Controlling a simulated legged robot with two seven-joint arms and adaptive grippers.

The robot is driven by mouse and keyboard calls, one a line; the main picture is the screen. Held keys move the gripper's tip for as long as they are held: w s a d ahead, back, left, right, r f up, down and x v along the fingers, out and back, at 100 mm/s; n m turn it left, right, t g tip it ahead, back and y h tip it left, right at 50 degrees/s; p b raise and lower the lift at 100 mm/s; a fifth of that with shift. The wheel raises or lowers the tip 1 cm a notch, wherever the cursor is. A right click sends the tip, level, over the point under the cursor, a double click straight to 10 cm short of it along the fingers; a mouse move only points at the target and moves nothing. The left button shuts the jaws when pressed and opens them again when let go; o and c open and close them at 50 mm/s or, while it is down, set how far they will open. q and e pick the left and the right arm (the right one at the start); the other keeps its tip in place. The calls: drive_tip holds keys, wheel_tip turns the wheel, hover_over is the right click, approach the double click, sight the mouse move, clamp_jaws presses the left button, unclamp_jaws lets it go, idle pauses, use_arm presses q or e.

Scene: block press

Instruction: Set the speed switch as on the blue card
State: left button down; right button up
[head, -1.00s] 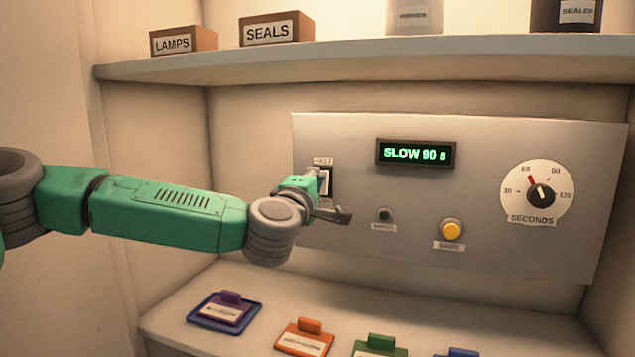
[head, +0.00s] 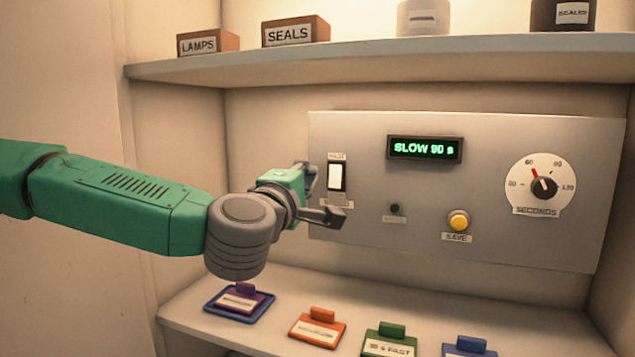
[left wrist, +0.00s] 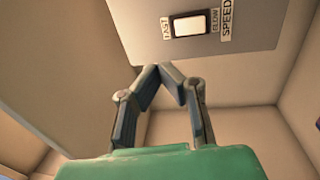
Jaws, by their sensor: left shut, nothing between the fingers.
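The speed switch (head: 337,178) is a white rocker in a dark frame at the left of the grey panel, with FAST above it. It also shows in the left wrist view (left wrist: 190,25) with FAST, SLOW and SPEED labels. Which side is pressed I cannot tell. The display (head: 424,148) reads SLOW 90 s. The blue card (head: 470,347) lies at the bottom edge of the head view, cut off; its writing is not visible. My left gripper (head: 309,175) is just left of the switch, apart from it, empty, with fingertips together in the left wrist view (left wrist: 161,68).
The panel also holds a seconds dial (head: 541,186), a yellow SAVE button (head: 458,221) and a small dark button (head: 395,208). Purple (head: 238,300), orange (head: 317,328) and green (head: 389,341) cards lie below. A shelf (head: 400,52) with boxes overhangs the panel.

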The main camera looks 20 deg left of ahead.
use_arm(q)
drive_tip(key=shift+s+f, duration=0.1)
drive_tip(key=shift+s, duration=0.2)
drive_tip(key=shift+s, duration=0.1)
